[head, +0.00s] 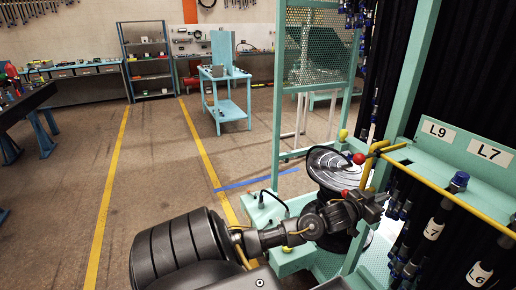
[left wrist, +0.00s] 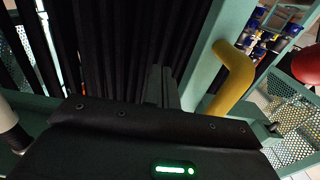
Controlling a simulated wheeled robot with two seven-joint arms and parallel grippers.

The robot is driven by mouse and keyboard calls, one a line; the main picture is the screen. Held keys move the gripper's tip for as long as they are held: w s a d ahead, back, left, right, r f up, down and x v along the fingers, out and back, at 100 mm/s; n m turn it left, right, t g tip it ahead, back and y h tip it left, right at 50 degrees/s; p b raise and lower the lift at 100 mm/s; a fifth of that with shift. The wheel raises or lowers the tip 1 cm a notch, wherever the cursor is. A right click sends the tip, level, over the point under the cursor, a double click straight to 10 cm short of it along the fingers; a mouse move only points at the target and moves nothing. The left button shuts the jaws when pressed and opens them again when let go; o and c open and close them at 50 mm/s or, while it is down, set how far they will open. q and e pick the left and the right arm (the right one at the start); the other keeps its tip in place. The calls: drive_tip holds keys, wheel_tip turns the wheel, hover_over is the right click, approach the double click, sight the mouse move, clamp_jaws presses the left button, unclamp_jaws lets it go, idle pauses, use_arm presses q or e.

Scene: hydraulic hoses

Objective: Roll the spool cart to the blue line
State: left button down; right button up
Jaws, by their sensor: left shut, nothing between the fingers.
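The teal spool cart (head: 268,212) stands at the lower middle of the head view, carrying a dark spool (head: 335,165) with pale rings on top. A yellow bent handle bar (head: 368,172) rises beside the spool, near a red ball (head: 359,158). The blue line (head: 257,180) lies on the floor to the left of the spool. My left gripper (head: 376,204) is shut and empty, close to the yellow bar; contact cannot be told. In the left wrist view the shut fingers (left wrist: 162,86) are left of the yellow bar (left wrist: 235,75). My right gripper is not in view.
Black hoses with labels such as L9 (head: 438,131) hang at the right. A teal mesh panel (head: 318,48) stands behind the spool. A small teal table (head: 225,95) stands farther back. Floor between the yellow lines (head: 200,146) is clear.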

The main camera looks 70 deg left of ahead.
use_arm(q)
drive_tip(key=shift+d, duration=0.3)
drive_tip(key=s+p, duration=0.5)
drive_tip(key=s, duration=0.5)
idle(0.4)
drive_tip(key=c, duration=2.2)
unclamp_jaws()
